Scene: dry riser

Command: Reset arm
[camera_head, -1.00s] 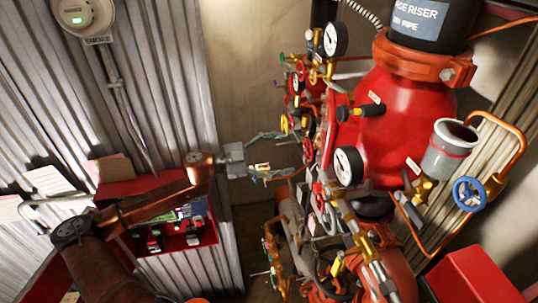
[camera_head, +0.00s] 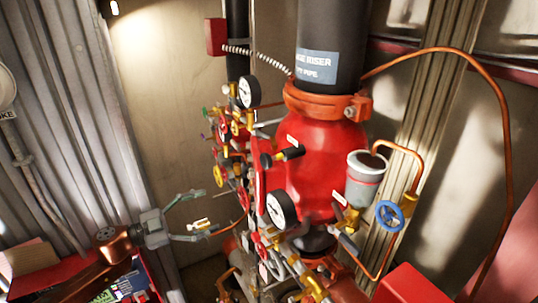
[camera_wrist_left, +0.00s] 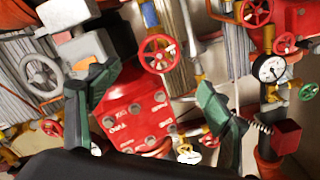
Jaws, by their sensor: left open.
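My left gripper (camera_head: 203,211) comes in from the lower left in the head view. Its two green-grey fingers are spread apart with nothing between them. It points toward the red dry riser valve (camera_head: 322,170), and a gap shows between the fingertips and the pipework in the head view. In the left wrist view the open fingers (camera_wrist_left: 155,92) frame a red plate with lettering (camera_wrist_left: 135,110) and several handwheels behind. I cannot tell the depth between them there. My right gripper is in neither view.
Gauges (camera_head: 281,209), small valves and a blue handwheel (camera_head: 389,215) crowd the riser's front. A copper pipe (camera_head: 497,100) loops down at the right. A corrugated wall (camera_head: 75,130) stands at the left, with a red shelf (camera_head: 140,278) below. The space left of the gauges looks clear.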

